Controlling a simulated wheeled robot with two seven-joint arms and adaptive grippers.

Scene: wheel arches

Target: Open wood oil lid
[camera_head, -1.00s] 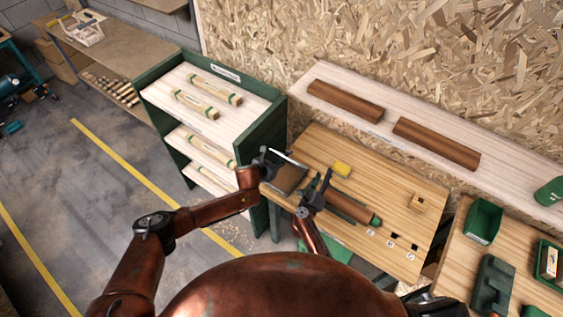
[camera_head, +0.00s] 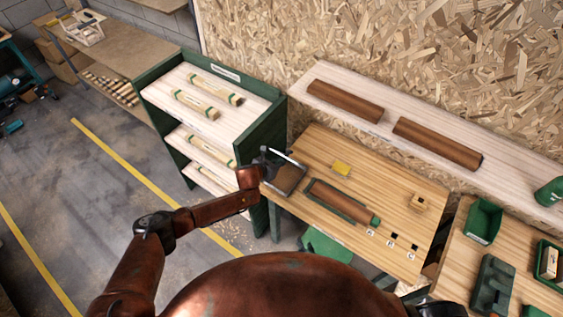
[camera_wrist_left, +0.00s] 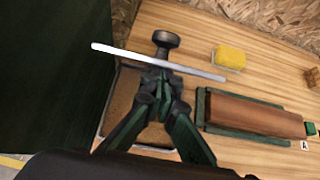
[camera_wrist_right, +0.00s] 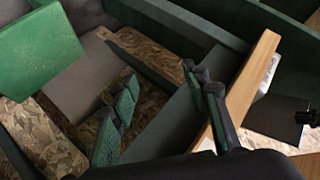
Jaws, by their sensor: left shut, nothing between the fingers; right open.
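The wood oil tray (camera_wrist_left: 108,118), with a metal rim and brown inside, sits at the bench's left end; it also shows in the head view (camera_head: 290,180). Its inside is partly uncovered. The lid (camera_wrist_left: 205,75) looks like a thin pale bar, seen nearly edge-on across the tray's far part, with a dark knob (camera_wrist_left: 166,40) beyond it. My left gripper (camera_wrist_left: 160,82) is shut at the lid's near side; I cannot tell whether it touches the lid. My right gripper (camera_wrist_right: 162,75) is open and empty, outside the head view.
A brown wooden part (camera_wrist_left: 255,113) lies in a green holder on the bench, right of the tray. A yellow sponge (camera_wrist_left: 230,57) lies behind it. A green shelf unit (camera_head: 262,125) stands close on the left. Green panels (camera_wrist_right: 40,50) surround my right gripper.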

